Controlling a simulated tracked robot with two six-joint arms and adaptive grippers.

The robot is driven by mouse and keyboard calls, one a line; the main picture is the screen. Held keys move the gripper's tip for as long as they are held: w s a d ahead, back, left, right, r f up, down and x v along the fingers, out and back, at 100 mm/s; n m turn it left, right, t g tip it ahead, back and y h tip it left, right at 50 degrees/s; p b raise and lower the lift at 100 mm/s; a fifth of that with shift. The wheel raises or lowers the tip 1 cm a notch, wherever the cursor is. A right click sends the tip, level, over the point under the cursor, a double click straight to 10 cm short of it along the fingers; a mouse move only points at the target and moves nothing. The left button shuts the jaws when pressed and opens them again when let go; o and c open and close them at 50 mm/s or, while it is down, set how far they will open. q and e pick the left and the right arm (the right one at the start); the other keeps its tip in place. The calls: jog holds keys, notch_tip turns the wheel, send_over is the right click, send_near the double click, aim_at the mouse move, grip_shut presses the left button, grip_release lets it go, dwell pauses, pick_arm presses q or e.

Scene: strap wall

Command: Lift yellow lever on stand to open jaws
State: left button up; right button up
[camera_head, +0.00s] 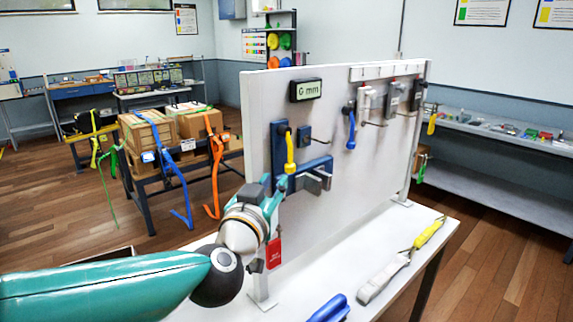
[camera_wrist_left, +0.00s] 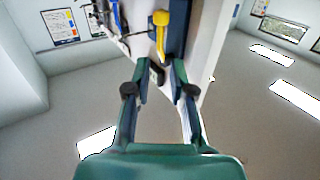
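The yellow lever (camera_head: 290,153) hangs down from a dark pivot on the blue stand (camera_head: 264,165), which is fixed to the white panel. Grey jaws (camera_head: 317,180) stick out from the stand just right of the lever. My left gripper (camera_head: 279,190) is below the lever, and part of it is hidden behind its own wrist. In the left wrist view, my left gripper (camera_wrist_left: 159,72) has its fingers apart with nothing held. The yellow lever (camera_wrist_left: 161,32) shows just beyond the fingertips, roughly in line with the gap. Contact is not visible. My right gripper is not in view.
A display (camera_head: 306,89) sits above the stand. A blue lever (camera_head: 351,130) hangs farther right on the panel. A red tag (camera_head: 274,253) hangs below my wrist. A yellow-handled tool (camera_head: 429,233) and a grey tool (camera_head: 383,278) lie on the white bench (camera_head: 335,265).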

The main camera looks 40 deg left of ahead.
aim_at(290, 160)
pick_arm(q)
jog(key=x, duration=1.2)
jog(key=shift+f, duration=0.1)
grip_shut()
